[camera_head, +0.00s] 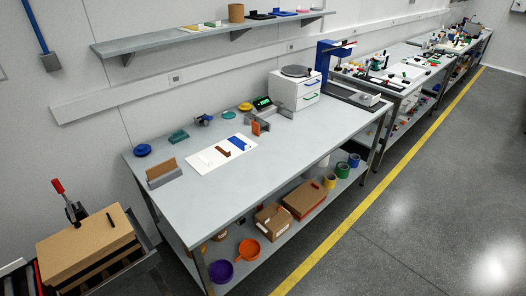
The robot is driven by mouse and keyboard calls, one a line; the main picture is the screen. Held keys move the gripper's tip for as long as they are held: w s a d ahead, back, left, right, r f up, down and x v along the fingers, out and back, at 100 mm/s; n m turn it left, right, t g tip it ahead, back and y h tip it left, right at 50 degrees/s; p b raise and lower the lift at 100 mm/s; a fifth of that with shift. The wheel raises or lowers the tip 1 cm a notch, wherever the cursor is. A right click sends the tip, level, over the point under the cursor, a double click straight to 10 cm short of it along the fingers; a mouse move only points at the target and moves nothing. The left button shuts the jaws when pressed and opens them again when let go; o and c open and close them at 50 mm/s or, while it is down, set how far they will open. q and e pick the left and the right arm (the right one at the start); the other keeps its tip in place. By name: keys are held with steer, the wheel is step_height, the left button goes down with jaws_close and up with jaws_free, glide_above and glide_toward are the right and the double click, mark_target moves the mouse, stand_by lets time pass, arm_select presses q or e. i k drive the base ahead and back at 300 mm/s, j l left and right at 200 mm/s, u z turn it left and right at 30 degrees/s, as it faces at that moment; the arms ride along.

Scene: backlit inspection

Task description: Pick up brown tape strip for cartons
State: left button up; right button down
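A small brown strip (222,151) lies on a white sheet (205,165) on the grey workbench (270,175). It lies between a pale piece (206,160) and a blue piece (238,143); its fine detail is too small to make out. I cannot tell for sure that it is the carton tape. Neither of my grippers shows in the head view.
A brown board in a grey holder (163,175) stands at the bench's left end. A cardboard carton (85,247) stands at lower left. The bench's front half is clear.

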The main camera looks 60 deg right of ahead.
mark_target(228, 153)
steer(key=z, duration=1.55)
steer(key=u, duration=1.25)
steer(key=z, duration=1.25)
steer(key=u, duration=0.25)
steer(key=i+l+u, duration=0.2)
steer(key=u, duration=0.15)
steer(key=i+l+u, duration=0.15)
steer(key=u, duration=0.25)
steer(key=i+l+u, duration=0.1)
steer(key=l+u, duration=0.25)
